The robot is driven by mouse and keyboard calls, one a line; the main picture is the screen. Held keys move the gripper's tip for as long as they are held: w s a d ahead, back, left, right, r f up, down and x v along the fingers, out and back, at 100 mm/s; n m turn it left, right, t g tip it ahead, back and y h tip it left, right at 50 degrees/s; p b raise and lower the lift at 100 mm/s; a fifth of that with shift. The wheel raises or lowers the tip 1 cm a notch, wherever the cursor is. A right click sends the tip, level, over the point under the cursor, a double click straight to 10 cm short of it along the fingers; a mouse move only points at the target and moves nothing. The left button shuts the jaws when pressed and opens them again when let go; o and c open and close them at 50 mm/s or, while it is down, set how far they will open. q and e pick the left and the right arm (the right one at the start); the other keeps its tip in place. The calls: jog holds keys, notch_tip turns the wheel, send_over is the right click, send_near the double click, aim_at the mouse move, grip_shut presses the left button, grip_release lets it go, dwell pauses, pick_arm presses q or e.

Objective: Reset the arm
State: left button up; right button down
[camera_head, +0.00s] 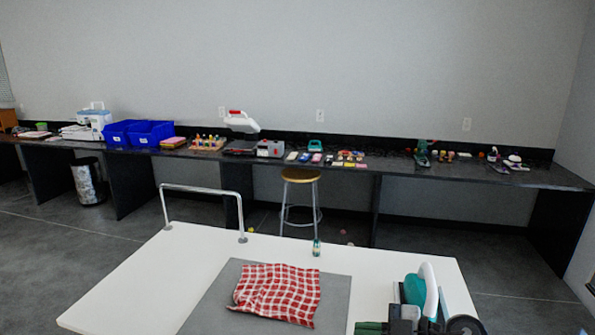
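No arm or gripper of mine can be made out clearly in the head view. A white table (140,291) stands in front of me, with a grey mat (212,302) on it. A red and white checked cloth (277,292) lies rumpled on the mat. A teal device with a white curved handle (428,288) is at the table's right side. Dark grey and black parts (405,318) are at its foot, cut off by the bottom edge; I cannot tell what they belong to.
A stool (301,177) stands beyond. A long dark bench (400,166) along the wall holds blue bins (150,133) and many small items. Grey floor is open at left.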

jog(key=s+d+f+m+g+h, duration=0.1)
jog(key=s+d+f+m+h, duration=0.2)
jog(key=s+f+m+h, duration=0.45)
jog(key=s+d+f+m+h, duration=0.2)
jog(key=s+f+m, duration=0.15)
jog(key=s, duration=0.65)
jog(key=s+d+f+m+g+h, duration=0.1)
jog(key=s+d+f+m+h, duration=0.2)
jog(key=s+f+m+h, duration=0.35)
jog(key=s+f+g+y, duration=0.1)
jog(key=s+f, duration=0.1)
jog(key=f, duration=1.1)
jog(key=s+f, duration=0.2)
jog(key=f, duration=1)
jog(key=s+d+f+g, duration=0.1)
jog(key=s+d+f, duration=0.1)
jog(key=s+f, duration=1.3)
jog(key=shift+s+d+f, duration=0.3)
jog(key=shift+s+d, duration=0.05)
